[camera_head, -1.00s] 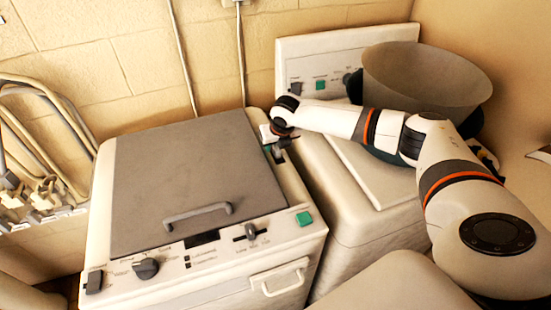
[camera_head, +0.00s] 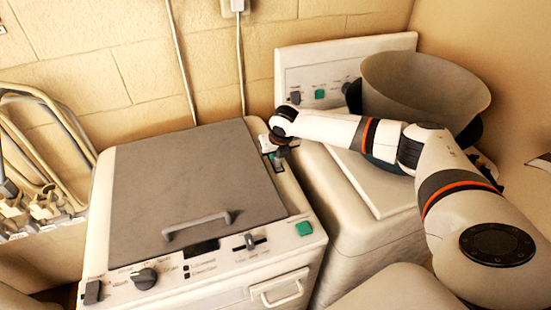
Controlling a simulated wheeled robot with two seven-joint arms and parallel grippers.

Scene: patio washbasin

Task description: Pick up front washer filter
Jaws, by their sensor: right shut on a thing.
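The front washer (camera_head: 135,215) is a white top-loading machine with a closed grey lid (camera_head: 195,180). My right gripper (camera_head: 277,152) points down at the far right corner of its top, beside the lid. It is shut on a small grey part (camera_head: 281,159), which I take to be the washer filter. The part sits at a narrow slot along the washer's right rim. The wrist and fingers hide much of it, and I cannot tell whether it is clear of the slot. My left gripper is not in view.
Pipes and taps (camera_head: 40,205) are at the left wall. A cable (camera_head: 240,65) runs down the back wall.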

